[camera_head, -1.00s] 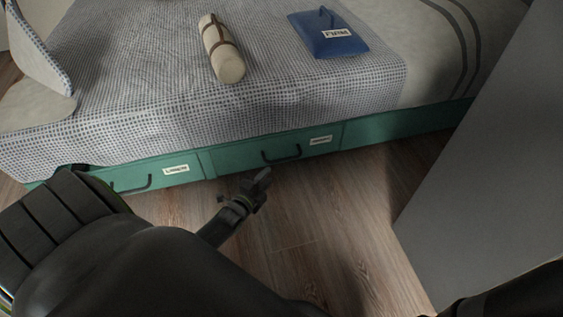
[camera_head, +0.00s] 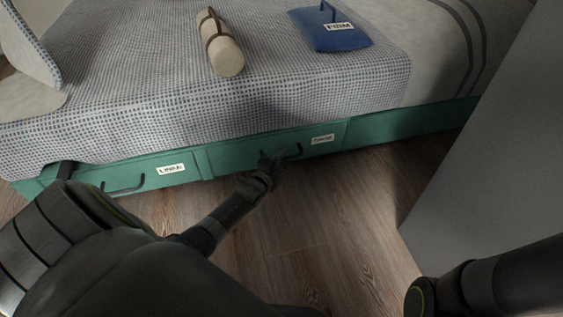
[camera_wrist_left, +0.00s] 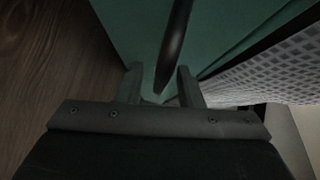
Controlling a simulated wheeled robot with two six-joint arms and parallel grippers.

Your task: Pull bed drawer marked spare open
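The green bed drawer (camera_head: 235,158) on the right has a dark bar handle (camera_head: 298,151) and a small white label (camera_head: 322,138), too blurred to read surely. The drawer front looks flush with the bed base. My left gripper (camera_head: 270,162) is at this handle's left part and covers some of it. In the left wrist view, the two fingers of my left gripper (camera_wrist_left: 160,84) stand apart, with the dark handle bar (camera_wrist_left: 174,45) reaching between them. Clear gaps show between bar and fingers. My right gripper is out of view; only part of my right arm shows at lower right.
A second green drawer (camera_head: 140,171), labelled LINEN, has its own handle (camera_head: 125,190) at left. A blue pouch (camera_head: 335,38) and a beige roll (camera_head: 220,45) lie on the bed. A grey panel (camera_head: 490,150) stands at right. Wooden floor (camera_head: 330,220) before the drawers is clear.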

